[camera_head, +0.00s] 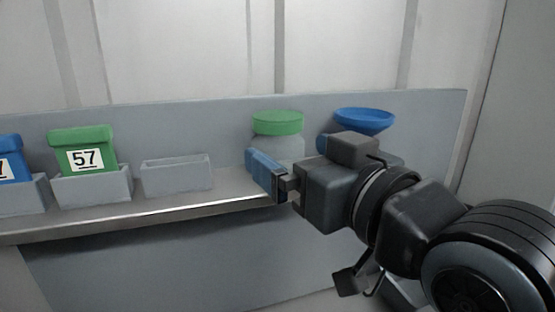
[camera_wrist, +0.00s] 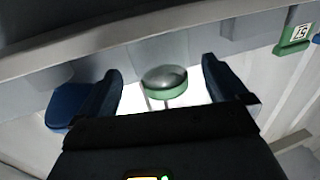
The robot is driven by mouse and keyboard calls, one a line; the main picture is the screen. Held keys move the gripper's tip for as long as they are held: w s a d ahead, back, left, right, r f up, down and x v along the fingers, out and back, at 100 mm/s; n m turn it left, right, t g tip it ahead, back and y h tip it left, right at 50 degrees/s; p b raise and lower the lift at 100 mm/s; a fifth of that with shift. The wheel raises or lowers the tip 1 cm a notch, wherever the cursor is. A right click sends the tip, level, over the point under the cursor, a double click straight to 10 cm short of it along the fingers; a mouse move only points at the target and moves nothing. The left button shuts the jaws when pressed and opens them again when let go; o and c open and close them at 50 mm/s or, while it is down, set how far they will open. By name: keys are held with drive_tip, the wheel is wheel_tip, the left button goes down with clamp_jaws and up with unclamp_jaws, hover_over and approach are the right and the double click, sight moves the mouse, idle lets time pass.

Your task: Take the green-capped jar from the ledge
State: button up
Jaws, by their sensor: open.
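The green-capped jar (camera_head: 278,124) stands upright on the ledge (camera_head: 225,195) against the back panel, with a pale translucent body below its wide green lid. My gripper (camera_head: 287,160) is open in front of the jar and hides part of its lower body. In the wrist view the jar (camera_wrist: 165,82) shows between the two spread dark blue fingers, with visible gaps on both sides. The fingers do not appear to touch it.
A blue-topped vessel (camera_head: 364,119) stands just right of the jar, partly hidden by my gripper. Left along the ledge are an empty grey holder (camera_head: 177,176), a green container marked 57 (camera_head: 84,150) in a holder, and a blue container (camera_head: 9,160).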

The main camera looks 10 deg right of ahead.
sight(289, 138)
drive_tip(key=shift+w+a+r, duration=0.1)
drive_tip(key=shift+w+a, duration=0.1)
drive_tip(key=shift+w, duration=0.15)
drive_tip(key=p+x, duration=0.1)
drive_tip(key=x, duration=0.3)
drive_tip(key=shift+w+a+p, duration=0.1)
drive_tip(key=shift+w+p, duration=0.05)
drive_tip(key=shift+p, duration=0.2)
drive_tip(key=c, duration=1)
drive_tip(key=shift+r+p, duration=0.7)
drive_tip(key=shift+r, duration=0.05)
wheel_tip(289, 138, up, 16)
drive_tip(key=shift+r+p, duration=0.2)
drive_tip(key=shift+p, duration=0.95)
